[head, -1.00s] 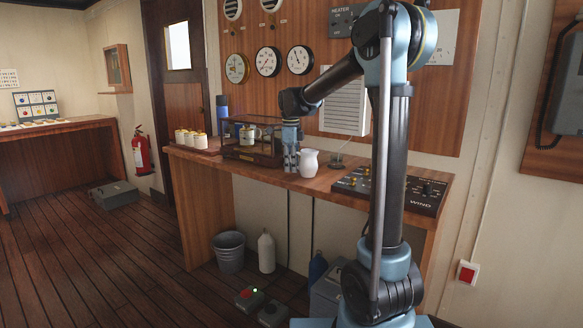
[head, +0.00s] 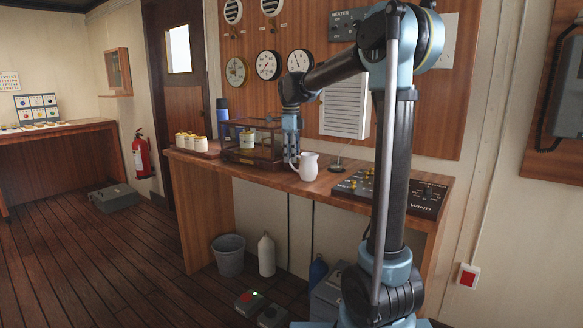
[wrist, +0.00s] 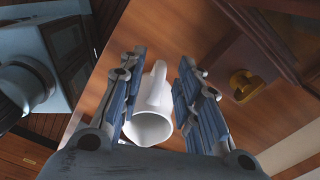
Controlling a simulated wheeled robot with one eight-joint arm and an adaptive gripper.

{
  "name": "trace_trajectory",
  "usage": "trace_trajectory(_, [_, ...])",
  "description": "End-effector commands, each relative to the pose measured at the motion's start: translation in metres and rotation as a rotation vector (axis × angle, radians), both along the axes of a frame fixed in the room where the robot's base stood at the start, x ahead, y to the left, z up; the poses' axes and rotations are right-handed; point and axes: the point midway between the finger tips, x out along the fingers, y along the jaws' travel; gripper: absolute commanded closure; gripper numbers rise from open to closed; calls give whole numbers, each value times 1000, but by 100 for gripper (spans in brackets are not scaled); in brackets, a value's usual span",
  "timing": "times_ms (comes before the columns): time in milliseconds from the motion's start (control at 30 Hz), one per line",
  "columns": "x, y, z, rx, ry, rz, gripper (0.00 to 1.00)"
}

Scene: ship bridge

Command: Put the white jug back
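The white jug (head: 309,168) stands upright on the wooden counter (head: 338,180), just right of my gripper (head: 291,158) in the head view. Its handle side faces the gripper. In the wrist view the jug (wrist: 153,125) lies between the two spread fingers of my gripper (wrist: 160,75), with its round mouth toward the camera. A gap shows beside the jug, so my gripper is open and not closed on it. Whether a finger touches the jug is hard to tell. Nothing marks where the jug belongs.
A glass-sided wooden case (head: 262,157) stands close left of my gripper. Several yellow-lidded white jars (head: 190,142) and a blue flask (head: 222,110) are farther left. A control panel (head: 405,192) covers the right end of the counter. A bucket (head: 229,256) is on the floor.

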Motion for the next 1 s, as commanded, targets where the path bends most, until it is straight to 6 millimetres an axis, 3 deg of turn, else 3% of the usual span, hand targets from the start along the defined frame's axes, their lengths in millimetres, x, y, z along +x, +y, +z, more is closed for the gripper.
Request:
trace_trajectory(200, [0,1,39,0,0,0,69])
trace_trajectory(400, [0,1,59,0,0,0,69])
trace_trajectory(1000, [0,0,64,0,0,-1,69])
